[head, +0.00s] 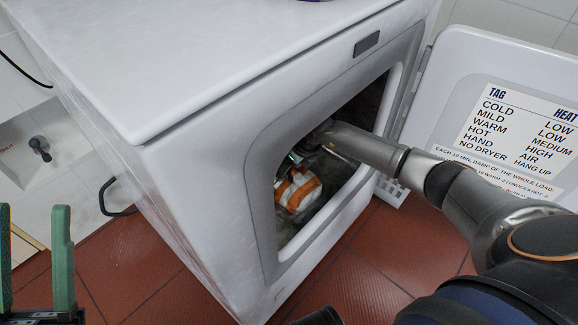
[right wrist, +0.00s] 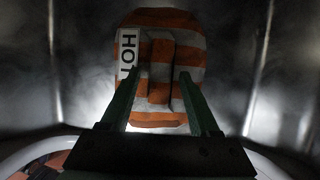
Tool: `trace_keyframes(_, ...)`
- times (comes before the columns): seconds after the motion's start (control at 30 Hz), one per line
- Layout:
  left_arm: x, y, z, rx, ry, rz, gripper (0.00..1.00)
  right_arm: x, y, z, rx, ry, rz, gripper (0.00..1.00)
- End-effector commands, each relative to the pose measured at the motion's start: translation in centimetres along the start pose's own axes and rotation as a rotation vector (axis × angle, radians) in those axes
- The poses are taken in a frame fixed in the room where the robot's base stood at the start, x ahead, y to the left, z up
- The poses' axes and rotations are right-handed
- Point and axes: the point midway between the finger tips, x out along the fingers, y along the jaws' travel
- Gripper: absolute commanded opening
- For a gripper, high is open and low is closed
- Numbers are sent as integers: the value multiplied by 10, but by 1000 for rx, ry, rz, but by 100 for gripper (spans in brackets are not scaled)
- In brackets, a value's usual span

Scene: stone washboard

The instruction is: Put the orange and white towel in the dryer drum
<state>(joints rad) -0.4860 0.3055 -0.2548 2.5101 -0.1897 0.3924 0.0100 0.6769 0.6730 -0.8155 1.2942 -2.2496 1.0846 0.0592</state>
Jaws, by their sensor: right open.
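The orange and white striped towel (head: 297,190) lies inside the dryer drum (head: 330,195), seen through the open front of the white dryer. In the right wrist view the towel (right wrist: 160,40) is a folded bundle with a white HOT label on its left side. My right arm reaches through the dryer opening. My right gripper (right wrist: 161,76) has its green fingers apart, with the tips in front of the towel; whether they touch it I cannot tell. My left gripper (head: 34,212) is open and empty at the lower left of the head view, outside the dryer.
The dryer door (head: 500,130) is swung open to the right and bears a printed heat chart (head: 520,135). The dryer's white top (head: 190,50) is mostly clear.

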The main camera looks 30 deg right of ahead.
Motion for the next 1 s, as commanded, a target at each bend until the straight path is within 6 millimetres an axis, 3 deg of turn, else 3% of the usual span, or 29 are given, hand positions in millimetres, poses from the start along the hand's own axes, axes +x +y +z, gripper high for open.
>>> trace_keyframes(0.2, 16, -10, -18, -10, 10, -7, 50, -43, -1, 2, -1, -1, -2, 62)
trace_keyframes(0.4, 20, -12, -24, 6, 17, 1, 50, -65, -1, 0, 1, 1, -1, 62)
trace_keyframes(1.0, 21, -14, -25, 10, 20, -11, 50, -68, 0, 0, 1, 0, -1, 62)
